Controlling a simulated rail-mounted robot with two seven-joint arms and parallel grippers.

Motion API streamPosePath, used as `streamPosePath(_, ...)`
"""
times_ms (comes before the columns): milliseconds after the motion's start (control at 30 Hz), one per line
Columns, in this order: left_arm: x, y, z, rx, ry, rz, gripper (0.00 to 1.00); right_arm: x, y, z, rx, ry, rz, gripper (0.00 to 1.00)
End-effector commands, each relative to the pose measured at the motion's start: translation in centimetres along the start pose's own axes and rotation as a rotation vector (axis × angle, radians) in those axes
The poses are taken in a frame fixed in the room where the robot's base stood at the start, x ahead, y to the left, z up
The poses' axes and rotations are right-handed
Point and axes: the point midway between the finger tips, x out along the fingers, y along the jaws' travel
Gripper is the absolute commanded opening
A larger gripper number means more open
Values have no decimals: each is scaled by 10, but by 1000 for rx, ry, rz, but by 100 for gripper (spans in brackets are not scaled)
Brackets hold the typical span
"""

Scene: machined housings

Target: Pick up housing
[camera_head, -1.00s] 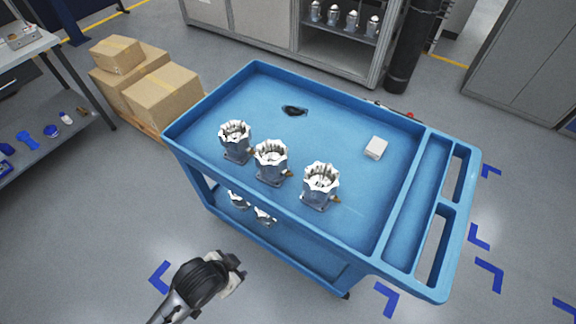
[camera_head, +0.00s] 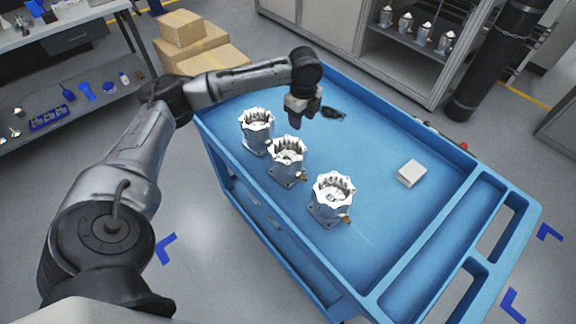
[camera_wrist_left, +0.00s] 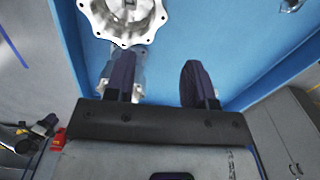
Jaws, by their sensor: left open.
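Three silver machined housings stand upright in a slanting row on the blue cart's top: a left one (camera_head: 256,130), a middle one (camera_head: 287,160) and a front right one (camera_head: 331,197). My left gripper (camera_head: 296,120) hangs over the cart top, behind the left and middle housings and apart from them in the head view. In the left wrist view its two dark fingers (camera_wrist_left: 156,82) are spread with nothing held between them. One housing (camera_wrist_left: 122,16) shows there beyond the fingertips, cut off by the top edge. My right gripper is not in view.
The blue cart (camera_head: 400,262) has a raised rim. Cardboard boxes (camera_head: 205,50) stand behind the cart.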

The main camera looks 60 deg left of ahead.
Motion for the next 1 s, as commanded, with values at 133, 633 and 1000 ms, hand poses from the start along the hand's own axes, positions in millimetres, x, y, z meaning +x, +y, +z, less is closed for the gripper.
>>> streamPosePath(133,18,1,8,0,9,17,50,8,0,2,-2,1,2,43)
streamPosePath(633,80,2,6,1,10,14,50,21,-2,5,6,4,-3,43)
streamPosePath(1000,104,4,6,1,9,15,50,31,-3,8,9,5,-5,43)
